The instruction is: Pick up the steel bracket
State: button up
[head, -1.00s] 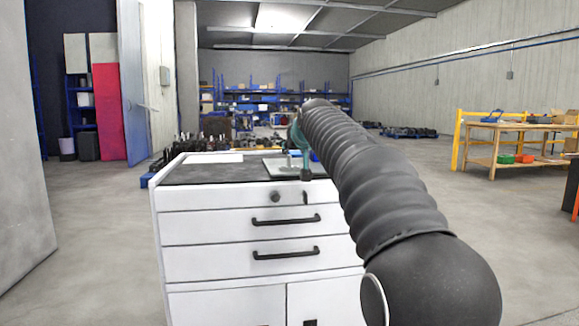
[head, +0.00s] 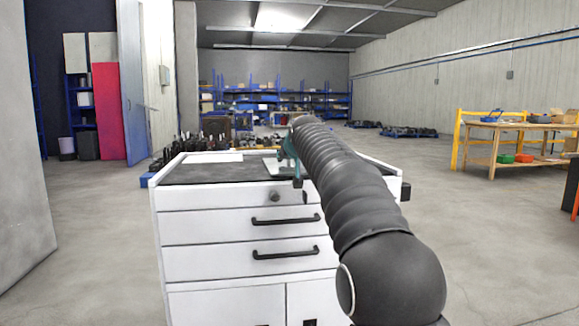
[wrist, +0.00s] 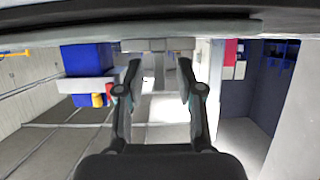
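The wrist view looks upside down, with the bench top at its upper edge. In it my gripper (wrist: 158,80) is open, its two dark fingers well apart. A pale grey T-shaped piece (wrist: 158,46), which looks like the steel bracket, shows between and beyond the fingertips; neither finger clearly touches it. In the head view my gripper (head: 291,158) is a small teal and dark shape over the cabinet's top, largely hidden by my arm. A light metal plate (head: 271,167) lies beside it; the bracket cannot be made out there.
The white drawer cabinet (head: 235,195) has a dark top, with a pale sheet (head: 227,157) at its back left. A blue block with a grey band (wrist: 88,58) shows at left in the wrist view. A wooden workbench (head: 510,128) stands far right.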

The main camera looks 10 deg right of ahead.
grip_shut()
